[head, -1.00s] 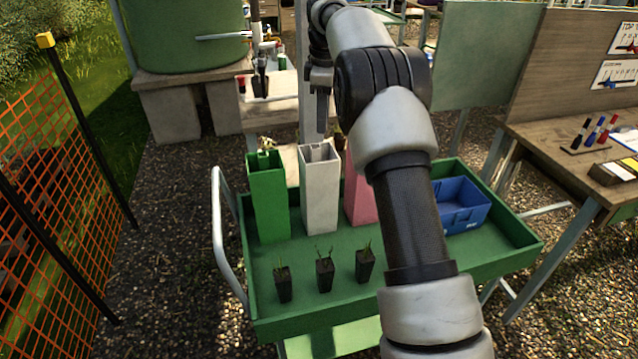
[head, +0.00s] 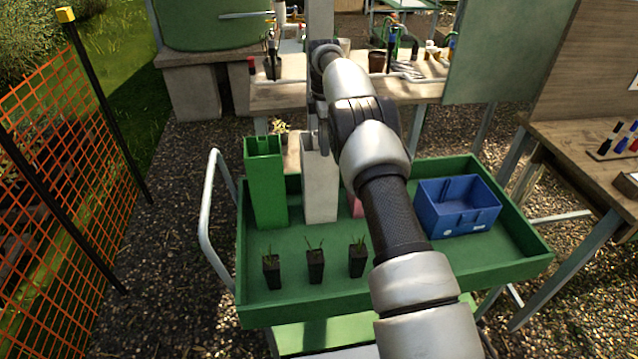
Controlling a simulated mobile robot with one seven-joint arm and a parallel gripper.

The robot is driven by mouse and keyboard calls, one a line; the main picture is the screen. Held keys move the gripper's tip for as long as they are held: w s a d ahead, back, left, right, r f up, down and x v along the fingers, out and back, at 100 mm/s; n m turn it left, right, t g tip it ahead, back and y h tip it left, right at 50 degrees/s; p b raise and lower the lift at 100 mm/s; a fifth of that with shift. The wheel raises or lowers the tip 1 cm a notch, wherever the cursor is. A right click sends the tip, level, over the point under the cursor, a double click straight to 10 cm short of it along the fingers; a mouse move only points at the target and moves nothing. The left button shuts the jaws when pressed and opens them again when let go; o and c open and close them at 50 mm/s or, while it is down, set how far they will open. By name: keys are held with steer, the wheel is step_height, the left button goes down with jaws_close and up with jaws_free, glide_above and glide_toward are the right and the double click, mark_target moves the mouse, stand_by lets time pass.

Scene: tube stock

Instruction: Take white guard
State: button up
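The white guard (head: 320,190) is an upright square tube on the green cart tray (head: 400,285), between the green guard (head: 265,190) and the pink guard (head: 354,204). My arm hides most of the pink guard. My gripper (head: 317,132) points down at the top of the white guard, and the guard's opening is hidden behind it and the wrist. I cannot tell whether the fingers touch the guard, or whether they are open or shut.
Several black seedling pots (head: 316,266) stand at the tray's front. A blue crate (head: 458,207) sits at the tray's right. A wooden bench (head: 400,92) with tools is behind, a wooden table (head: 590,165) at right, an orange mesh fence (head: 60,190) at left.

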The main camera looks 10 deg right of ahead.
glide_above(319, 180)
steer(key=d, duration=0.2)
step_height(319, 180, down, 6)
steer(key=f, duration=0.2)
steer(key=a+f, duration=0.1)
steer(key=f, duration=0.2)
steer(key=shift+b, duration=0.35)
steer(key=shift+r, duration=0.1)
jaws_close()
steer(key=shift+w, duration=0.1)
stand_by(0.7)
